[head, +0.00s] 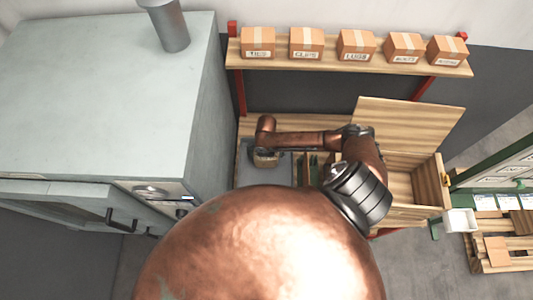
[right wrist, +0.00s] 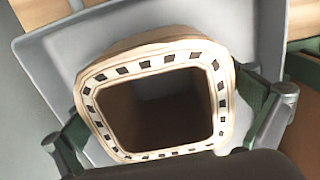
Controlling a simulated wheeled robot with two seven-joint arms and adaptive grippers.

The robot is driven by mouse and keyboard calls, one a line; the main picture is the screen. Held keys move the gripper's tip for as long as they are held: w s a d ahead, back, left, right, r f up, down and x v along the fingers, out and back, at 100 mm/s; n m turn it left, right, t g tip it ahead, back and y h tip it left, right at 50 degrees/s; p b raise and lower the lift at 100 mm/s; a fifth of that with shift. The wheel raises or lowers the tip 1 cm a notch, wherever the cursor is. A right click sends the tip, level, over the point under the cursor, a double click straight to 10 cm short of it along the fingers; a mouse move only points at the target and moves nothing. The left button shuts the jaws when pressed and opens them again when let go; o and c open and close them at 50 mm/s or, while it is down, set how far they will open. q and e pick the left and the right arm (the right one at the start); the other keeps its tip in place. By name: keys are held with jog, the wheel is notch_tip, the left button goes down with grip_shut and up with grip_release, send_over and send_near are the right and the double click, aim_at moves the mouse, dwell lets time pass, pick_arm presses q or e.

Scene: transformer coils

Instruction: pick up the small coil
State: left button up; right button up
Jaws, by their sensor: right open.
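The small coil (right wrist: 155,55) is a tan, rounded-square ring with dark spacers around its rim and a hollow middle. It fills the centre of the right wrist view, on a grey tray (right wrist: 60,50). My right gripper (right wrist: 168,115) is open, with one dark green finger at the left side of the coil and the other at the right. I cannot tell whether either finger touches it. In the head view, the end of my right arm is over the bench near a small tan shape, and it hides most of the coil. My left gripper is not in view.
A large grey cabinet (head: 95,85) stands left of the bench. A shelf (head: 340,65) with several labelled boxes runs along the back. An open wooden crate (head: 420,185) with a raised lid (head: 410,130) stands right of the arm. A pallet (head: 505,250) lies far right.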

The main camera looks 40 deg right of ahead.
jog(key=c, duration=1.6)
